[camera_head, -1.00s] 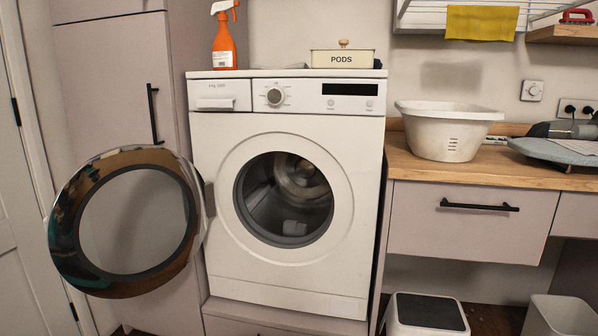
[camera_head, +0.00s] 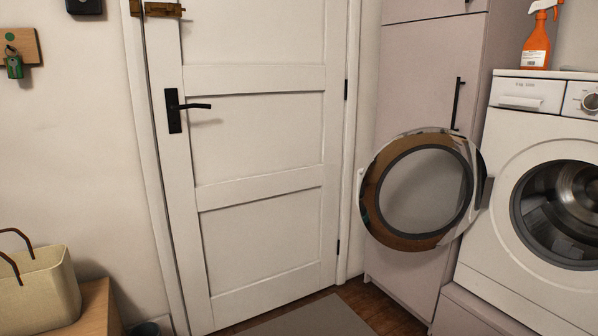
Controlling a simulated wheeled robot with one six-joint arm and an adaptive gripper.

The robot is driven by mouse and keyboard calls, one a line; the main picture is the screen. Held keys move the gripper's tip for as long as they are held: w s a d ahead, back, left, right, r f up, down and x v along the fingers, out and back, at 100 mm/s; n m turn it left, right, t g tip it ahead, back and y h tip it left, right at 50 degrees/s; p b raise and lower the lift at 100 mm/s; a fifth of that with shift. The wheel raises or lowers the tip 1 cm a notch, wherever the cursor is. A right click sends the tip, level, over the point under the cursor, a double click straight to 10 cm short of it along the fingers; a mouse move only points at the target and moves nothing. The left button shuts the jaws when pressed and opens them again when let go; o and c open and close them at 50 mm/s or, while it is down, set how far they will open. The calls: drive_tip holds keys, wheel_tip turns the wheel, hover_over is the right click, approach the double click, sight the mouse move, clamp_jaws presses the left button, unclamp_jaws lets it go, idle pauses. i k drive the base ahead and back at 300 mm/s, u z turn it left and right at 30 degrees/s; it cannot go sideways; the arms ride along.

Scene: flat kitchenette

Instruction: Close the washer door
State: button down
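The washer (camera_head: 482,220) stands at the right edge of the head view, partly cut off by the frame. Its round door (camera_head: 375,205) is wide open, swung out to the left on its hinge, with a shiny rim and a grey glass centre. The drum opening (camera_head: 560,215) is uncovered and its inside shows. My gripper is not in view, and nothing touches the washer door.
A white room door (camera_head: 262,142) with a black handle is shut in the middle. A tall cabinet (camera_head: 418,75) stands behind the washer door. A grey mat (camera_head: 305,318) lies on the floor. A beige bag (camera_head: 45,290) sits on a wooden bench (camera_head: 95,310) at lower left.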

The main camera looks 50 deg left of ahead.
sight(370, 179)
drive_tip(key=u, duration=0.3)
drive_tip(key=k, duration=0.75)
drive_tip(key=u, duration=1.35)
drive_tip(key=i, duration=1.25)
drive_tip(key=z, duration=0.35)
